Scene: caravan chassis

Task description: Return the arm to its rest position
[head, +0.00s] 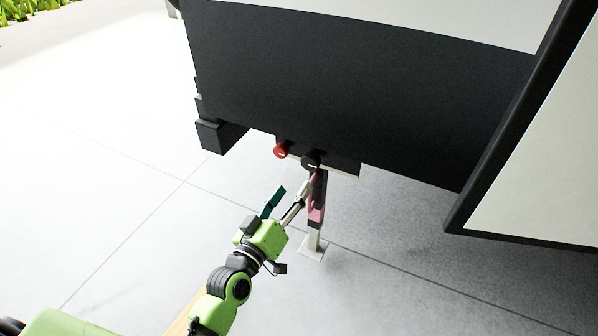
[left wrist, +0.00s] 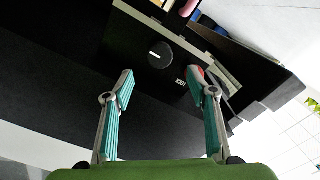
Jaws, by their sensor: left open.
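My left arm (head: 232,285) reaches from the bottom left of the head view up toward the caravan's underside. My left gripper (head: 293,190) is open, with one teal-padded finger and one grey finger showing just below the black knob (head: 311,159). In the left wrist view the gripper (left wrist: 163,85) has both fingers spread and nothing between them. The black knob (left wrist: 161,55), with a white mark, lies beyond the fingertips, and I see no contact. A red knob (head: 281,150) sits left of the black one; in the wrist view it is partly hidden behind the right finger. My right gripper is not in view.
The dark caravan body (head: 350,90) hangs just above the gripper. A black-framed panel (head: 540,150) fills the right. The pale floor (head: 110,170) on the left is clear.

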